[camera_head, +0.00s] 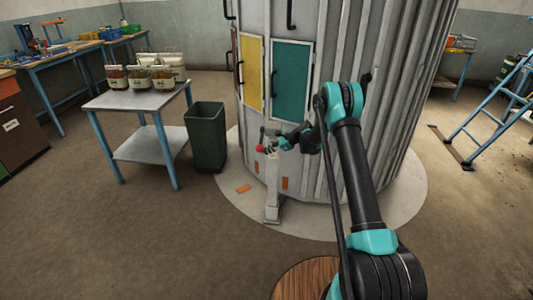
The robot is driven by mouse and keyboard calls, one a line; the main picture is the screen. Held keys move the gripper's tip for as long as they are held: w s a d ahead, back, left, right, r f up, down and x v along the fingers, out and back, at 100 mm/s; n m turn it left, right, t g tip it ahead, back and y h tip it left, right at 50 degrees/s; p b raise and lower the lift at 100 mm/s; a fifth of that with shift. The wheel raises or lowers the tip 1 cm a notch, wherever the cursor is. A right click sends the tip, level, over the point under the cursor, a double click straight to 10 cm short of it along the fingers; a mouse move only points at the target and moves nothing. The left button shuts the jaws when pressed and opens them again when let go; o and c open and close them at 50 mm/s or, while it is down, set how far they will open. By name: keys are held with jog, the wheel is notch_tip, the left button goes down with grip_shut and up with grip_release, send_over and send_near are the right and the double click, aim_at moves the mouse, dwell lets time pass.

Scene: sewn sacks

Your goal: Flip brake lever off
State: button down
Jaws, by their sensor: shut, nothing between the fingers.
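A pale upright post (272,190) stands on the floor in front of the ribbed metal silo. At its top is a small lever fitting with a red knob (260,148), on the left side. I take this to be the brake lever; its exact angle is too small to tell. My gripper (271,148) is at the end of my teal and black arm, just right of the red knob at the post's top. It looks shut with nothing in it. I cannot tell whether it touches the lever, and my gripper partly hides the post's top.
The silo (345,150) with yellow (252,75) and teal (291,80) panels rises behind the post. A dark green bin (206,138) and a metal table (145,100) with several filled bags (140,76) stand left. A blue ladder (490,115) stands right. Floor at front left is clear.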

notch_tip(320, 180, up, 12)
jog(key=m+g, duration=0.2)
jog(key=g, duration=0.1)
jog(key=shift+m+g, duration=0.3)
dwell(0.4)
jog(key=shift+w+r, duration=0.15)
jog(key=shift+r, duration=0.05)
dwell(0.4)
